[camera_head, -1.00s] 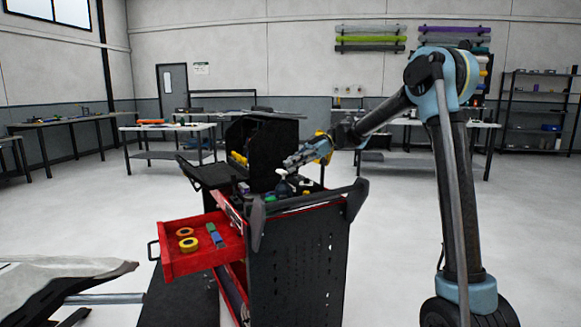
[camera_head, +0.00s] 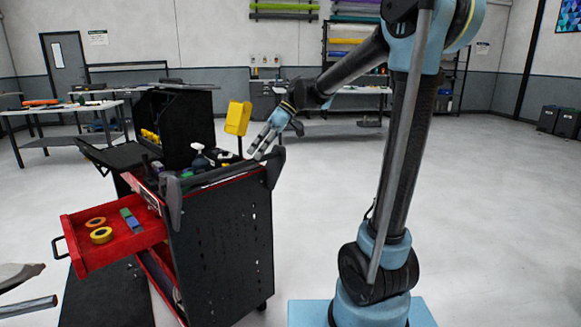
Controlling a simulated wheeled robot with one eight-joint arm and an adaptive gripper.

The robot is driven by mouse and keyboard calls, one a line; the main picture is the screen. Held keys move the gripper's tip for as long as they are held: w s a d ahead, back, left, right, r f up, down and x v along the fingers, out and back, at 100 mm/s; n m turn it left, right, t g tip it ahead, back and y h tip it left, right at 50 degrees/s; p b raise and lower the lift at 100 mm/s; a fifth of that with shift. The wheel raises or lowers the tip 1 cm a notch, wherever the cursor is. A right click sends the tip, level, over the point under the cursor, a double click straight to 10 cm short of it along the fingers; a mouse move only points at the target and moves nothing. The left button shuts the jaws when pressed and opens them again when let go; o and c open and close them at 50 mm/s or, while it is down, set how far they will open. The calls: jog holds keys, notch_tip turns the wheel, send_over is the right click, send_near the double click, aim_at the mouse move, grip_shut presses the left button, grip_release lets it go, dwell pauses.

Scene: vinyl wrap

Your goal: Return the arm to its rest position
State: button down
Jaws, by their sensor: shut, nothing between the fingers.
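My gripper (camera_head: 258,153) is at the end of my arm, just above the right rear corner of the tool cart (camera_head: 222,245). Its fingers point down and to the left, look shut and hold nothing. My arm (camera_head: 345,68) reaches left from its upright column, its elbow high at the top of the picture. A small yellow thing (camera_head: 237,118) stands up beside my gripper, on its left; whether they touch cannot be told.
The cart's red drawer (camera_head: 84,258) is pulled out, with tape rolls (camera_head: 101,235) and small blocks (camera_head: 131,220) in it. A spray bottle (camera_head: 199,158) stands on the cart. Workbenches (camera_head: 65,110) line the back. The floor (camera_head: 480,230) at right is clear.

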jog(key=s+d+f+m+t+h, duration=0.2)
jog(key=s+d+f+m, duration=0.3)
jog(key=d, duration=0.5)
jog(key=s+d+f+m+t+h, duration=0.2)
jog(key=s+d+f+m+h, duration=0.1)
jog(key=s+d+f+m, duration=0.3)
jog(key=s+d+f+m+t+h, duration=0.2)
jog(key=s+d+f+m, duration=0.3)
jog(key=d, duration=0.9)
jog(key=s+f, duration=0.3)
jog(key=f, duration=0.1)
jog(key=shift+s+f+m, duration=0.15)
jog(key=shift+f+m, duration=0.2)
jog(key=shift+m, duration=0.05)
jog(key=shift+s, duration=0.1)
